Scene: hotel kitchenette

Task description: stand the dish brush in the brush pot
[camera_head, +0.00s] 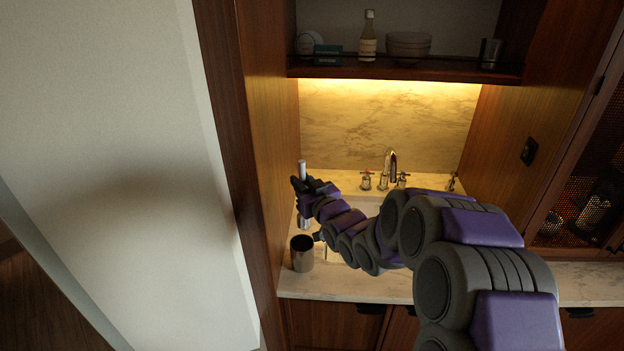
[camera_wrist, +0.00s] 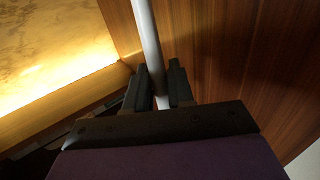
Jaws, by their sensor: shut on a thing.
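The dish brush (camera_head: 302,169) shows as a pale, slim handle rising upright out of my gripper (camera_head: 301,185) in the head view. In the wrist view the grey-white handle (camera_wrist: 148,38) passes between the two dark fingers of my gripper (camera_wrist: 160,72), which are shut on it. The lower part of the brush is mostly hidden by my gripper and arm. A dark metal cup, apparently the brush pot (camera_head: 302,254), stands upright on the counter near its front left corner. My gripper is above and behind it, apart from it. The pot is not in the wrist view.
The wooden side wall (camera_head: 263,150) is close to the left of my gripper. A faucet (camera_head: 391,168) stands at the back of the marble counter (camera_head: 340,287). A shelf (camera_head: 400,70) with a bottle (camera_head: 368,40) and bowls (camera_head: 408,44) hangs above.

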